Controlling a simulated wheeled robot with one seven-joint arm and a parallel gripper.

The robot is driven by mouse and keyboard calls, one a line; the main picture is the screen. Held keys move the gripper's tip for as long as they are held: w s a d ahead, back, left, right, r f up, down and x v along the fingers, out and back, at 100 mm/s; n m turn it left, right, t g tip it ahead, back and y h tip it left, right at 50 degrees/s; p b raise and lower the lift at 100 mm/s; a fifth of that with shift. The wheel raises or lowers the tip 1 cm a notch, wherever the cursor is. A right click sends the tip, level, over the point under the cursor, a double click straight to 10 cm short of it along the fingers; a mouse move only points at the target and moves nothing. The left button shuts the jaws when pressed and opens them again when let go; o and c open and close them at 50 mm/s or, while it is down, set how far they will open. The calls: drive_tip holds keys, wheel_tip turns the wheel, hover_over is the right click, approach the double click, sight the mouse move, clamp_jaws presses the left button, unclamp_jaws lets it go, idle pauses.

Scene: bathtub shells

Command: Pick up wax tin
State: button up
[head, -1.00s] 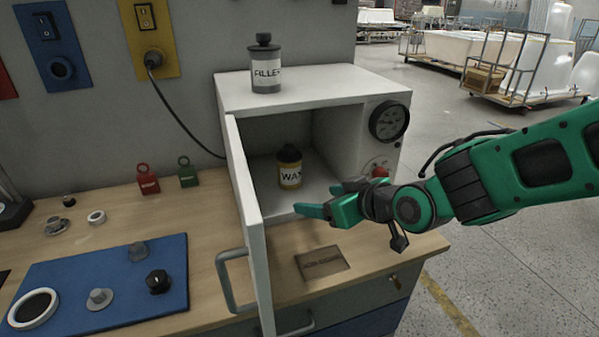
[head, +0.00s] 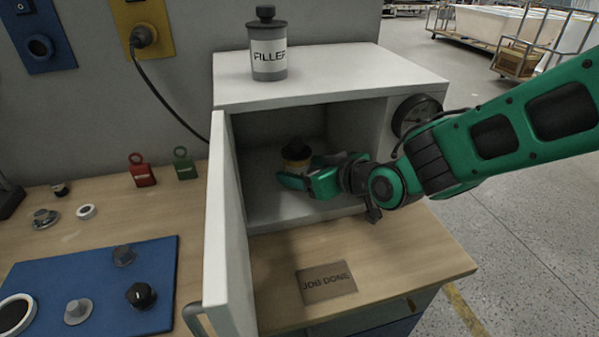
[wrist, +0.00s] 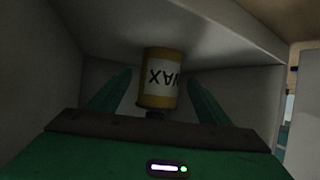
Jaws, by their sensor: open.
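The wax tin (head: 296,152) stands inside the open white cabinet. It is yellow with a dark lid, and my gripper partly hides it in the head view. In the wrist view the wax tin (wrist: 158,78) appears upside down, with its white WAX label facing me. My gripper (head: 290,178) reaches into the cabinet from the right at the tin's front. In the wrist view my gripper (wrist: 158,92) is open, with one green finger on each side of the tin and gaps between. I cannot tell how deep the tin sits between the fingers.
The white cabinet (head: 330,95) has its door (head: 232,235) swung open on the left. A filler tin (head: 268,52) stands on top. A JOB DONE plate (head: 326,283) lies on the bench in front. Padlocks, a blue mat (head: 100,260) and small knobs lie left.

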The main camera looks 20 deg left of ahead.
drive_tip(key=shift+x, duration=3.45)
drive_tip(key=shift+r, duration=0.1)
drive_tip(key=shift+c, duration=0.6)
drive_tip(key=shift+w+r, duration=0.1)
drive_tip(key=c, duration=1.4)
drive_tip(key=shift+o, duration=0.2)
